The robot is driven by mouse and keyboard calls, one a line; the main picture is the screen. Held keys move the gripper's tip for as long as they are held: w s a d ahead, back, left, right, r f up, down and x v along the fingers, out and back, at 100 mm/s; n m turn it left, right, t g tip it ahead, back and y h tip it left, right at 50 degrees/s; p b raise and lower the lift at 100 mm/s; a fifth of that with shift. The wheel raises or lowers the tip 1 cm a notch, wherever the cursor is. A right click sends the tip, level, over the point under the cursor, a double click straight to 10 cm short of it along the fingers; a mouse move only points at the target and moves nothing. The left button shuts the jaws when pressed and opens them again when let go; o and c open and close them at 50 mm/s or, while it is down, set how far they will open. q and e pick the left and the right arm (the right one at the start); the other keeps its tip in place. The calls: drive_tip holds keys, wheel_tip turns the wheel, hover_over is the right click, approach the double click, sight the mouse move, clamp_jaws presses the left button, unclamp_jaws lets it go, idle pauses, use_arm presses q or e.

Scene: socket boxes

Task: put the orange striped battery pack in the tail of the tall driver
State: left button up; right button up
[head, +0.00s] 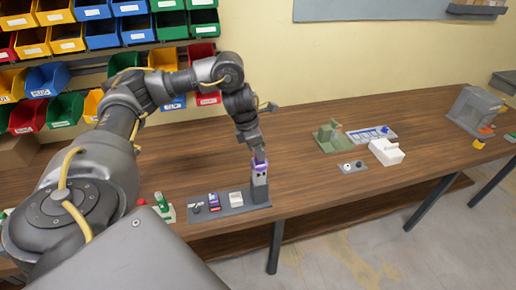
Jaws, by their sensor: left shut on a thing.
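My left gripper (258,154) points down and is shut at the top of a tall grey upright thing (260,188), which looks like the tall driver. A small purple piece (260,163) shows between the fingertips and the top of the upright. I cannot tell whether it is the battery pack or part of the driver, or how deep it sits. The upright stands at the right end of a grey base plate (226,209). No orange stripes can be made out at this size. My right gripper is not in view.
The base also carries a purple-and-red piece (214,202) and a white block (236,198). Right along the wooden table (300,185) are a green stand (328,137), a blue-and-white tray (365,135), a white box (386,152) and a grey bin (470,108). Coloured bins (45,78) hang behind.

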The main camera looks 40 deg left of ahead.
use_arm(q)
drive_tip(key=shift+f, duration=0.1)
drive_tip(key=shift+f+b, duration=0.5)
drive_tip(key=o, duration=0.4)
drive_tip(key=shift+f, duration=0.1)
drive_tip(key=o, duration=0.5)
drive_tip(key=shift+o, duration=0.2)
drive_tip(key=shift+r, duration=0.2)
drive_tip(key=p+v, duration=0.2)
drive_tip(key=v, duration=0.8)
drive_tip(key=shift+s+r, duration=0.15)
drive_tip(key=shift+r, duration=0.1)
